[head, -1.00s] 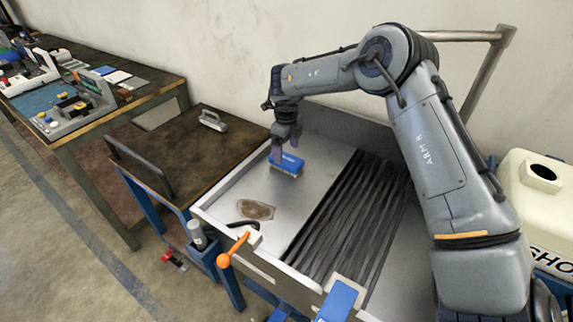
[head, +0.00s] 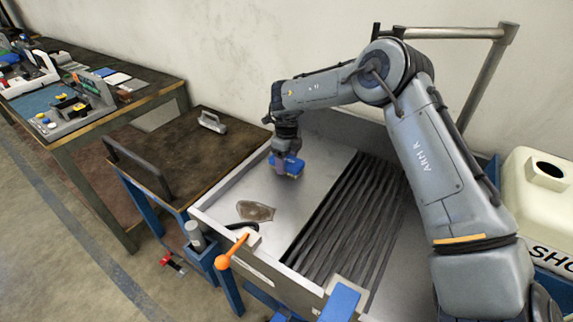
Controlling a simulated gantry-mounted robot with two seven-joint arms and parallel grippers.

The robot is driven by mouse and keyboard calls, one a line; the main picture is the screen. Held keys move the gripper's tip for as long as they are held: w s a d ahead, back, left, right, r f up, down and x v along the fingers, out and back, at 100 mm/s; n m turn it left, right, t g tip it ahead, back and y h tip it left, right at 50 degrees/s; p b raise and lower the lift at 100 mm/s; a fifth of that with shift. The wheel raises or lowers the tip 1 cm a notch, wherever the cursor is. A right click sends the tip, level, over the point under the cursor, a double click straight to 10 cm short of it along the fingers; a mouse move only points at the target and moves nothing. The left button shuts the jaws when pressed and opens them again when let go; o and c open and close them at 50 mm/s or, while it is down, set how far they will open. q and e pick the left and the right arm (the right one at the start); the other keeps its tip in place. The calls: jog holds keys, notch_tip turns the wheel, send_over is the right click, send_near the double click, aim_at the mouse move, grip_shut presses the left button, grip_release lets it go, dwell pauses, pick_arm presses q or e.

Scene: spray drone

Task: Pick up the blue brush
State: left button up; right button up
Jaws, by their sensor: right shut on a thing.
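The blue brush (head: 293,167) is in the head view, in the back left part of the metal tray (head: 323,168). My right gripper (head: 283,163) comes down from above and is shut on the brush. The fingers cover part of the brush's left side. The brush's bristles hardly show now, and I cannot tell how far it is above the tray floor. My left gripper is not in view.
A brown patch (head: 254,211) and a small black curved item lie at the tray's left front. Ribbed black strips (head: 345,215) fill the tray's middle. An orange-knobbed lever (head: 224,261) stands at the front edge. A brown cart (head: 185,150) stands left, a cream tank (head: 545,190) right.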

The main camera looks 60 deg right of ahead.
jog(key=shift+r, duration=0.1)
notch_tip(320, 180, up, 15)
jog(key=p, duration=0.5)
notch_tip(320, 180, up, 13)
jog(key=p, duration=0.8)
send_over(286, 159)
jog(key=shift+s, duration=0.1)
